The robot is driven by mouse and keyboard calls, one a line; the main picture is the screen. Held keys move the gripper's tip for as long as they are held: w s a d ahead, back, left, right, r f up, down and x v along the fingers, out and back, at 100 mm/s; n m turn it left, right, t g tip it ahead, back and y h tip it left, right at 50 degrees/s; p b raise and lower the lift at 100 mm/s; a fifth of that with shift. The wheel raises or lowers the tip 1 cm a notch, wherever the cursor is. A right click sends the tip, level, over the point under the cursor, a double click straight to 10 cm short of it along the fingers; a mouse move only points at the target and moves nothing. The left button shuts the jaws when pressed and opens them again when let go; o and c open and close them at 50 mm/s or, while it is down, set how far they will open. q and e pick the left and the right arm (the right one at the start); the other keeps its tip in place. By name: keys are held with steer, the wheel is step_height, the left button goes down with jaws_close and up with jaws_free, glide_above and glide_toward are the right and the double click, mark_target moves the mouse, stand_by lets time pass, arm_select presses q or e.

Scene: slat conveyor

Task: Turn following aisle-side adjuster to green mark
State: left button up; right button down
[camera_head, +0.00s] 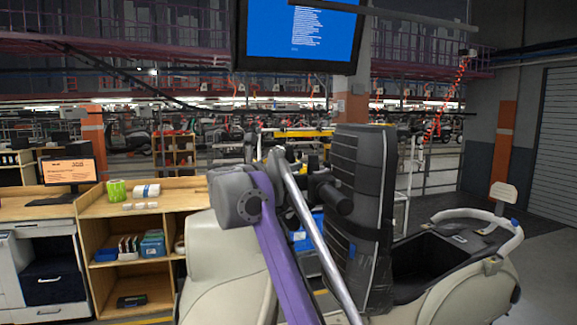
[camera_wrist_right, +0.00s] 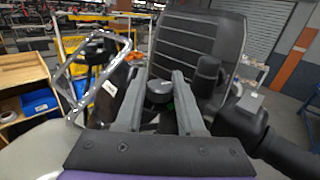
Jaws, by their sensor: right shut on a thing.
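A black round adjuster knob (camera_wrist_right: 158,92) sits in front of the ribbed black backrest (camera_wrist_right: 200,45) in the right wrist view. My right gripper (camera_wrist_right: 158,78) has its two grey fingers on either side of this knob and is shut on it. A tiny green spot (camera_wrist_right: 170,106) shows just beside the knob, partly hidden by the right finger. The knob's pointer, if any, is too small to read. In the head view the backrest (camera_head: 358,170) stands upright behind my purple and grey arm, and I cannot make out the fingertips or knob. My left gripper is not in view.
A silver tube frame (camera_wrist_right: 85,68) rises left of my fingers. A wooden shelf unit (camera_head: 135,210) stands at left. A blue screen (camera_head: 298,32) hangs overhead.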

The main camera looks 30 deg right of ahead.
steer(key=shift+f, duration=0.1)
steer(key=c, duration=0.5)
jaws_free()
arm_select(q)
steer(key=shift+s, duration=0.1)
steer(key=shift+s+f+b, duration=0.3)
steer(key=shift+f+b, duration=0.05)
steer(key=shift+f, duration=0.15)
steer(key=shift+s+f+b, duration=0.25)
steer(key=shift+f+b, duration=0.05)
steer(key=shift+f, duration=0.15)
arm_select(e)
steer(key=shift+v, duration=5.45)
